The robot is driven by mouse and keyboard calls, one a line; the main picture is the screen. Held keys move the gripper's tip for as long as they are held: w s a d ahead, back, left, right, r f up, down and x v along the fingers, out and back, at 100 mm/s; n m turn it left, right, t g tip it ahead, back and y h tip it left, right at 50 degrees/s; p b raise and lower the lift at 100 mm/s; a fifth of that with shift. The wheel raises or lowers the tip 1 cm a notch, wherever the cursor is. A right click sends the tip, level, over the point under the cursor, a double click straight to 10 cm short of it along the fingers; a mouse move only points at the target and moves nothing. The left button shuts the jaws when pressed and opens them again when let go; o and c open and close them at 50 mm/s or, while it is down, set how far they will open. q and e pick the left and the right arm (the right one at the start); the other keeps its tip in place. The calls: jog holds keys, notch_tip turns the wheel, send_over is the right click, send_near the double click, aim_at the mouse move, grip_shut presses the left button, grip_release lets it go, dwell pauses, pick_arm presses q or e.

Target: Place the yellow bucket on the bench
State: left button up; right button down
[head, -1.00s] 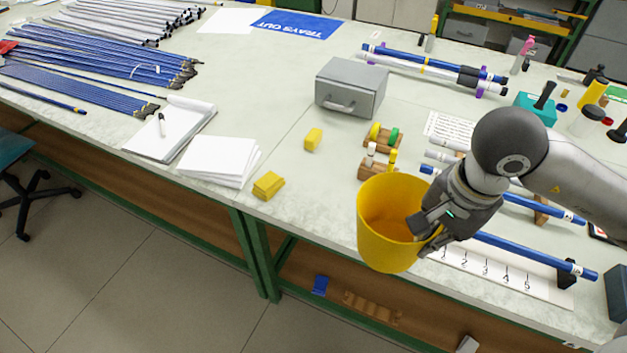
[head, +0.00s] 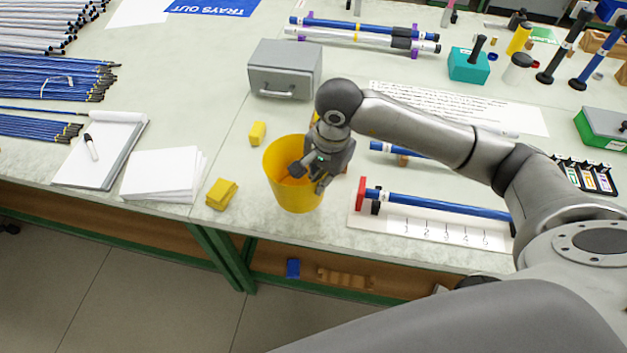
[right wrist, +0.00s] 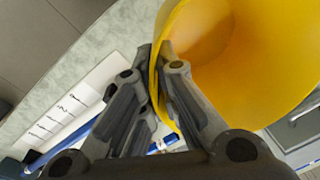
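The yellow bucket (head: 292,192) is upright over the front part of the bench (head: 228,228) in the head view. It also fills the upper right of the right wrist view (right wrist: 255,60). My right gripper (head: 309,174) is shut on the bucket's right rim. In the right wrist view its fingers (right wrist: 158,62) lie on both sides of the bucket wall. I cannot tell whether the bucket's base touches the bench top. My left gripper is not in view.
Yellow blocks (head: 221,194) and (head: 257,133) stand left of the bucket. White paper (head: 160,174) and a notepad (head: 100,150) lie further left. A grey metal box (head: 285,72) stands behind. A blue rod (head: 440,205) on a numbered board (head: 405,226) lies to the right.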

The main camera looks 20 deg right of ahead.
jog(key=shift+w+a+f, duration=0.3)
jog(key=shift+w+f, duration=0.5)
jog(key=shift+f, duration=0.15)
jog(key=shift+w+a+f+p, duration=0.1)
jog(key=shift+w+f+p, duration=0.1)
jog(key=shift+f+p, duration=0.15)
notch_tip(320, 180, down, 2)
jog(key=shift+p, duration=0.85)
jog(key=shift+f, duration=0.35)
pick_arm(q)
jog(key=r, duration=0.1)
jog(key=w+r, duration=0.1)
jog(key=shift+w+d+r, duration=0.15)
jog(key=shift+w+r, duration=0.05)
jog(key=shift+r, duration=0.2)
pick_arm(e)
jog(key=shift+f, duration=0.15)
jog(key=c, duration=1.6)
grip_release()
jog(key=shift+c, duration=0.2)
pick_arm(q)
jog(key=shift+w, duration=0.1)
